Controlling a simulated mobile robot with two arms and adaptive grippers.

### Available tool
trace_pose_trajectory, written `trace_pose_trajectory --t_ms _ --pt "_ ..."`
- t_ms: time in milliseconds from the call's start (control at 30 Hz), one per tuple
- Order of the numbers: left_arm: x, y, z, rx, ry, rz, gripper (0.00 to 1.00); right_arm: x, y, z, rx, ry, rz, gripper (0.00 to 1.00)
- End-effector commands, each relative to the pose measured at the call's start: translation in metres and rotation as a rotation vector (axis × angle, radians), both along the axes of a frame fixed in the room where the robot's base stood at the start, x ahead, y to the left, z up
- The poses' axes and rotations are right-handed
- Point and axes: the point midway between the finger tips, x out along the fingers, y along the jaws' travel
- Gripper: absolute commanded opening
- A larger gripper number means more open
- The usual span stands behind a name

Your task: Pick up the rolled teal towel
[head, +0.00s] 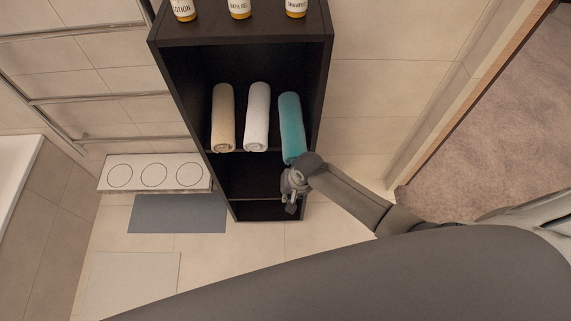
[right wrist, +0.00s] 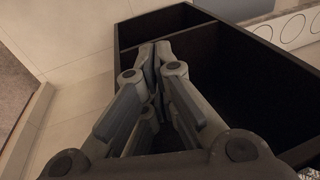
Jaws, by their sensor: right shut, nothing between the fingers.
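The rolled teal towel (head: 291,126) lies on a shelf of the dark shelf unit (head: 166,62), rightmost of three rolled towels. My right gripper (head: 290,207) is in front of the unit, just below the near end of the teal towel in the head view. Its fingers are shut and hold nothing. The right wrist view shows the closed fingers (right wrist: 155,52) in front of dark shelf panels, with no towel visible there. Whether the gripper touches the unit I cannot tell. My left gripper is not in view.
A cream towel (head: 223,115) and a white towel (head: 257,115) lie left of the teal one. Several bottles (head: 239,8) stand on top. A white board with three circles (head: 154,172) and a grey mat (head: 177,214) are at left. A wall is right of the unit.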

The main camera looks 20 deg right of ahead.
Motion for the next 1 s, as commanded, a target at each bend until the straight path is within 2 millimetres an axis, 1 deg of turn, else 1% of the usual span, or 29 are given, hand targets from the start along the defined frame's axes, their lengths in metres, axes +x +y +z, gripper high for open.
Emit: trace_pose_trajectory --t_ms 33,67,100,167,200,300,400,533,600,667,767,867,1000 --pt "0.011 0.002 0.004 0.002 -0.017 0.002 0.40 0.012 0.013 0.037 0.017 0.005 -0.008 0.00" --pt "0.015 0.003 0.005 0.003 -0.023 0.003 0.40 0.014 0.020 0.057 0.023 0.017 -0.016 0.00" --pt "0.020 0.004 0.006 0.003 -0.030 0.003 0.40 0.016 0.028 0.082 0.028 0.034 -0.026 0.00" --pt "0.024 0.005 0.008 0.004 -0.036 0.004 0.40 0.014 0.038 0.122 0.023 0.064 -0.041 0.00" --pt "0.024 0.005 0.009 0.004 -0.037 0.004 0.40 0.011 0.042 0.146 0.009 0.087 -0.058 0.00" --pt "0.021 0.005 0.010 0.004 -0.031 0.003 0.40 0.002 0.037 0.182 -0.049 0.144 -0.118 0.00" --pt "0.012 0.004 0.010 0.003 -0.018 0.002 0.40 -0.003 0.030 0.204 -0.102 0.177 -0.174 0.00" --pt "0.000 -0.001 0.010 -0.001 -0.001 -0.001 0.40 -0.009 0.022 0.217 -0.147 0.198 -0.217 0.00" --pt "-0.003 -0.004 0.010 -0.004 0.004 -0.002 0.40 -0.010 0.021 0.218 -0.157 0.204 -0.230 0.00" --pt "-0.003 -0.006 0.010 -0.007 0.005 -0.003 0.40 -0.011 0.020 0.214 -0.161 0.207 -0.234 0.00" --pt "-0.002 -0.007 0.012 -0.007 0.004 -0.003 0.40 -0.011 0.020 0.200 -0.161 0.209 -0.235 0.00" --pt "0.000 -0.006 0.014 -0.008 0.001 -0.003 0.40 -0.011 0.020 0.181 -0.161 0.209 -0.235 0.00" --pt "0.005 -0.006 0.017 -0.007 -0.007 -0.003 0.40 -0.011 0.020 0.150 -0.161 0.209 -0.235 0.00"
